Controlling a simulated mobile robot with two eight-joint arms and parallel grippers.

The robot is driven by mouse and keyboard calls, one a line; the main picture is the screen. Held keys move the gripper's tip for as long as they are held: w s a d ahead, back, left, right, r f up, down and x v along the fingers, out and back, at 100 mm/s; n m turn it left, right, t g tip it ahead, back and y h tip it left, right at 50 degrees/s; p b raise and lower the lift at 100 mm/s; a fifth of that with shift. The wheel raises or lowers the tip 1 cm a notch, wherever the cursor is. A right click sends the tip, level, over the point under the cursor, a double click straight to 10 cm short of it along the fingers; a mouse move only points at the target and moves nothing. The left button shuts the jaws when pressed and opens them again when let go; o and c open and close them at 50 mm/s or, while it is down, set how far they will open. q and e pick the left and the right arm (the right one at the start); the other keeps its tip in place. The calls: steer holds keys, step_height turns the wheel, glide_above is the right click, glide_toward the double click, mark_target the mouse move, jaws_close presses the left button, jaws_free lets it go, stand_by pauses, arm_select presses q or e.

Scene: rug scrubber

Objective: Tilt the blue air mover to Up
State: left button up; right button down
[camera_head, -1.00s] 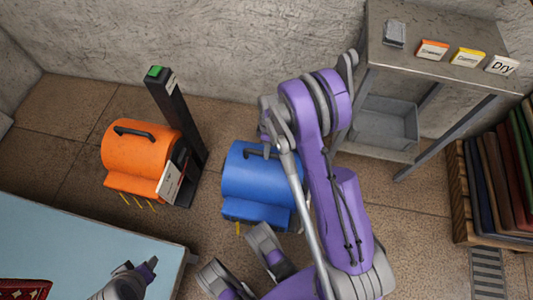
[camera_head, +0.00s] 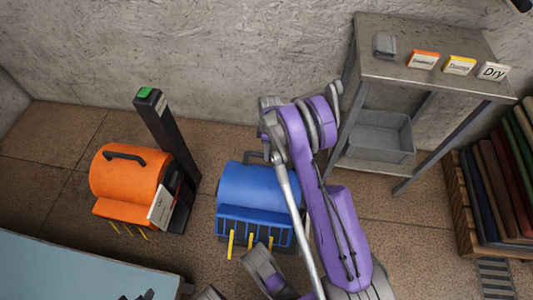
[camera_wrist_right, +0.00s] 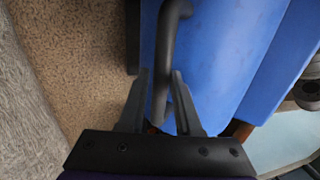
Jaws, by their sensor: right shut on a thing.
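The blue air mover (camera_head: 258,188) stands on the floor left of my right arm, its dark slatted outlet (camera_head: 255,230) and yellow strips showing at the front. It fills much of the right wrist view (camera_wrist_right: 225,60). Its black handle (camera_wrist_right: 163,55) runs between the fingers of my right gripper (camera_wrist_right: 161,90), which is shut on it. In the head view the handle (camera_head: 252,156) shows only partly; my arm hides the right gripper's fingers and part of the mover's right side. Dark tips of my left gripper (camera_head: 145,296) show at the bottom edge, cut off.
An orange air mover (camera_head: 130,178) and a dark post with a green top (camera_head: 160,125) stand to the left. A pale blue table (camera_head: 80,268) is at lower left.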

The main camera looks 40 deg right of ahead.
steer(key=shift+w+d+f, duration=0.2)
steer(key=shift+d, duration=0.2)
steer(key=shift+w+d+f, duration=0.15)
steer(key=shift+d, duration=0.2)
steer(key=c, duration=0.8)
jaws_free()
steer(key=shift+c, duration=0.2)
steer(key=shift+o, duration=0.8)
steer(key=shift+w+d+f, duration=0.1)
steer(key=shift+f, duration=0.1)
steer(key=shift+r, duration=0.1)
steer(key=shift+r, duration=0.1)
steer(key=p+v, duration=0.2)
steer(key=v, duration=0.8)
steer(key=shift+r+p, duration=0.3)
steer(key=shift+p, duration=0.1)
